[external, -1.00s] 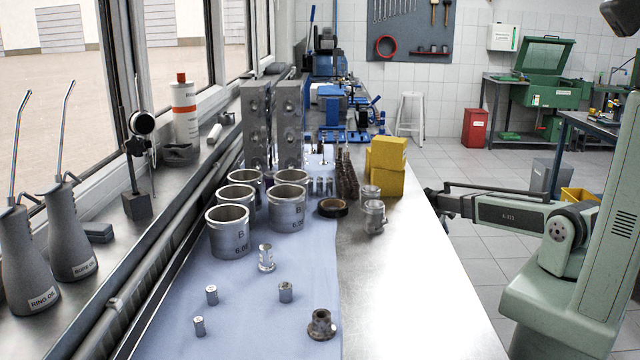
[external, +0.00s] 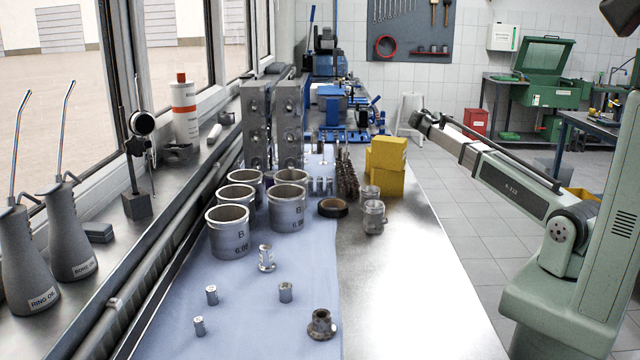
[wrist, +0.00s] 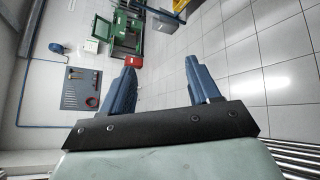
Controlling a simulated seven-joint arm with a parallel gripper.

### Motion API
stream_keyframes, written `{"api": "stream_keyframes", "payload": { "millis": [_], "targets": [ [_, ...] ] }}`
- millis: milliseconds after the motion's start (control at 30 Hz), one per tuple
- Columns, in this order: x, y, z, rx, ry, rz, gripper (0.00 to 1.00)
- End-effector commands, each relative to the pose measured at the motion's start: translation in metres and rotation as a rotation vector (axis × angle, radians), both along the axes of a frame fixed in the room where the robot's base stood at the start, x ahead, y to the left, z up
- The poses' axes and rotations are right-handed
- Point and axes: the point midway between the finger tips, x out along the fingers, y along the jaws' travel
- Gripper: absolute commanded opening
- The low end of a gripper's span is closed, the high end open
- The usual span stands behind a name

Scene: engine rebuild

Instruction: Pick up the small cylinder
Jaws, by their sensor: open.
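Several small metal cylinders stand on the blue cloth at the front of the bench: one at the left (external: 211,295), one at the lower left (external: 199,326) and one to the right (external: 285,292). A taller slotted metal cylinder (external: 266,258) stands just behind them. I cannot tell which one the task names. My gripper (wrist: 160,90) is open and empty in the wrist view, its two blue fingers apart and facing the room. In the external view my arm is raised off the bench's right side, well away from the cylinders, and the fingers are not clear there.
Large cylinder liners (external: 229,231) stand behind the small cylinders. A flanged metal part (external: 322,325) sits at the front right of the cloth. Metal pistons (external: 374,217) and yellow boxes (external: 388,155) stand farther back. The bench's right front is bare.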

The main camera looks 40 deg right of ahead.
Motion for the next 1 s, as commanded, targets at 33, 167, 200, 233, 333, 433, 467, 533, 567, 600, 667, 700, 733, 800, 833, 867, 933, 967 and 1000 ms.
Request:
{"api": "stream_keyframes", "payload": {
  "millis": [33,167,200,233,333,433,467,533,567,600,667,700,733,800,833,867,933,967,1000],
  "targets": [
    [0.002,0.004,0.018,-0.033,0.001,0.006,0.61],
    [0.005,0.015,0.058,-0.107,0.003,0.016,0.61],
    [0.007,0.02,0.068,-0.127,0.001,0.021,0.61],
    [0.009,0.025,0.076,-0.138,-0.002,0.025,0.61],
    [0.018,0.046,0.093,-0.156,-0.022,0.045,0.61],
    [0.029,0.067,0.095,-0.141,-0.049,0.067,0.61],
    [0.033,0.073,0.095,-0.132,-0.059,0.074,0.61],
    [0.042,0.09,0.092,-0.108,-0.083,0.091,0.61],
    [0.046,0.098,0.091,-0.098,-0.092,0.099,0.61],
    [0.052,0.109,0.088,-0.08,-0.107,0.111,0.61],
    [0.061,0.128,0.084,-0.049,-0.131,0.129,0.61],
    [0.067,0.143,0.081,-0.026,-0.147,0.143,0.61],
    [0.072,0.154,0.078,-0.006,-0.16,0.154,0.61],
    [0.084,0.186,0.072,0.043,-0.191,0.181,0.61],
    [0.089,0.201,0.069,0.067,-0.206,0.193,0.61],
    [0.094,0.216,0.066,0.091,-0.218,0.204,0.61],
    [0.104,0.253,0.059,0.149,-0.246,0.232,0.61],
    [0.108,0.268,0.057,0.174,-0.258,0.242,0.61],
    [0.112,0.289,0.053,0.207,-0.27,0.256,0.61]
  ]
}}
